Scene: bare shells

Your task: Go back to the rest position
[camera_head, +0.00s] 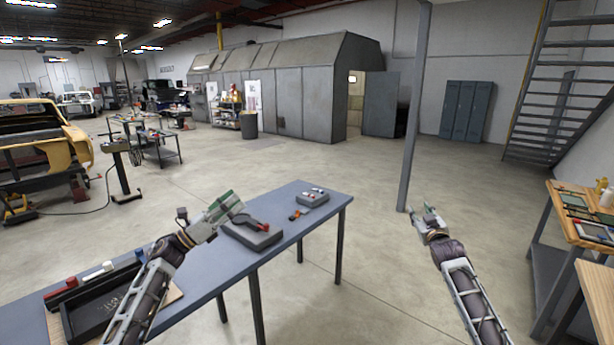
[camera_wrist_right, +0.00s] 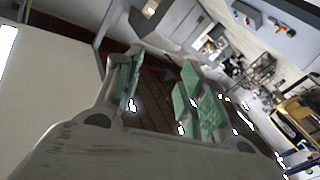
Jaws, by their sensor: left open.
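My left gripper (camera_head: 228,206) is open, held over the blue-grey table (camera_head: 330,215) just behind a grey block with a red and black piece on it (camera_head: 252,234). Nothing shows between its fingers. My right gripper (camera_head: 428,216) is out over the open floor, to the right of the table and apart from everything. In the right wrist view (camera_wrist_right: 160,95) its green-padded fingers stand apart with nothing between them.
The table also holds a dark tray (camera_head: 82,322), a small grey box (camera_head: 313,199) and an orange and black piece (camera_head: 297,214). A grey post (camera_head: 416,110) stands behind my right gripper. A wooden-topped bench (camera_head: 567,205) is at the right. Floor between is clear.

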